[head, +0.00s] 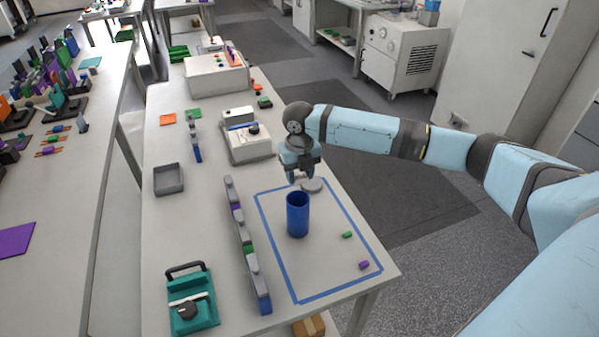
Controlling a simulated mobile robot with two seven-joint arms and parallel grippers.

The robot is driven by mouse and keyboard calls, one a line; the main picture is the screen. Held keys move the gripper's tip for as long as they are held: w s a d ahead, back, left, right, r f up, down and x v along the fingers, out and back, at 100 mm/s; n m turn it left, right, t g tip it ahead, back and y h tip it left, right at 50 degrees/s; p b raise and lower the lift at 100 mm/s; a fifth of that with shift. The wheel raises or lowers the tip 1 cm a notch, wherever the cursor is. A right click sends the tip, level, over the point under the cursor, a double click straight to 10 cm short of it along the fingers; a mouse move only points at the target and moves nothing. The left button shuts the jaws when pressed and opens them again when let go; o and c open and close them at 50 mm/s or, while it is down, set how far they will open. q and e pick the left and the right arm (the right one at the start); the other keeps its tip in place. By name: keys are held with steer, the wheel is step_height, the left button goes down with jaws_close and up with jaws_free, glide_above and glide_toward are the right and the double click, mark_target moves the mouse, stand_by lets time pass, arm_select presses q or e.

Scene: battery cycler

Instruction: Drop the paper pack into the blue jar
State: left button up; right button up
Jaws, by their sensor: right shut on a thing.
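The blue jar (298,216) stands upright and open-topped inside the blue taped outline on the table. My right gripper (303,179) is just behind and above the jar's rim, fingers pointing down. It is shut on a small pale thing, which looks like the paper pack; the fingers hide most of it. Whether it is over the jar's mouth or behind it is hard to tell. My left gripper is not in view.
A small green block (347,235) and a purple block (364,265) lie right of the jar. A row of grey holders (248,250) stands to its left.

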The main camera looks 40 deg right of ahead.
mark_target(300, 175)
steer(key=o, duration=1)
steer(key=shift+o, duration=0.2)
steer(key=shift+r, duration=0.15)
step_height(300, 175, up, 14)
steer(key=b, duration=0.1)
steer(key=shift+b, duration=0.4)
steer(key=shift+f, duration=0.25)
